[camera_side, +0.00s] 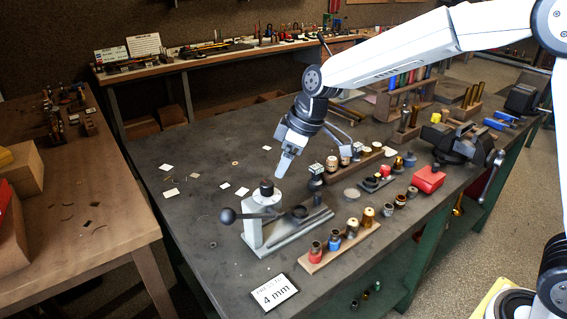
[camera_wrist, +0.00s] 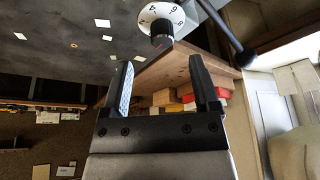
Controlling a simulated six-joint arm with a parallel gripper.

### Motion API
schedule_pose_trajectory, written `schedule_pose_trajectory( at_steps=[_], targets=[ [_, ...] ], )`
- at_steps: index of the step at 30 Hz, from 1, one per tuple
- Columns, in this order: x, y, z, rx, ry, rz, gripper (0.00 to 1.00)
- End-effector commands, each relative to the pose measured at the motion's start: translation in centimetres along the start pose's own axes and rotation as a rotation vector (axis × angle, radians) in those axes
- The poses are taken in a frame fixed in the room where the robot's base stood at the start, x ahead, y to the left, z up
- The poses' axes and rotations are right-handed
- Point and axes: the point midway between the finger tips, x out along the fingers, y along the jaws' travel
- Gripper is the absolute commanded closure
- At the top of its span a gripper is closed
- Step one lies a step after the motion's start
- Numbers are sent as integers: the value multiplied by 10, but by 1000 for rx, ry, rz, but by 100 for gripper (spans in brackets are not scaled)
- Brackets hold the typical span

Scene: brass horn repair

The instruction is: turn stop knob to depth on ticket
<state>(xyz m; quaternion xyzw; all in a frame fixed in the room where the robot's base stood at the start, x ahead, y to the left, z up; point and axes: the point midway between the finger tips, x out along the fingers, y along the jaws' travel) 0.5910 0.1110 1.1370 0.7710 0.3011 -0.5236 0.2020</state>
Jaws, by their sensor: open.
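The ticket (camera_side: 273,292) lies at the bench's front edge and reads "PRESS TO 4 mm". The grey press (camera_side: 253,232) stands behind it. On its top is a dark stop knob (camera_side: 267,187) over a white numbered dial (camera_side: 266,199). In the wrist view the knob (camera_wrist: 161,31) and dial (camera_wrist: 155,13) show at the top, beyond the fingertips; I cannot tell the set number. My gripper (camera_side: 284,168) is tilted above and slightly right of the knob, apart from it. In the wrist view my gripper (camera_wrist: 163,75) is open and empty.
The press's ball-ended lever (camera_side: 228,215) sticks out left. A wooden block of colored-band dies (camera_side: 338,245) stands to its right. A red box (camera_side: 428,179) and a vise (camera_side: 455,143) are farther right. Small white cards (camera_side: 171,193) lie on the bench to the left.

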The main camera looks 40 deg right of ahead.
Motion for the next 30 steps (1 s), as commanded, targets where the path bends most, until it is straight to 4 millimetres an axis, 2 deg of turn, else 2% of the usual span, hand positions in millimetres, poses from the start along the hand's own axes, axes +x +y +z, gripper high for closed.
schedule_pose_trajectory(
  at_steps=[4, 14, 20, 30],
  targets=[
    [-1, -1, -12, -40, 12, -13, 22],
    [3, -1, -13, -43, 13, -14, 22],
    [20, -2, -12, -43, 11, -15, 22],
    [60, -2, -13, -42, 12, -14, 22]
  ],
)
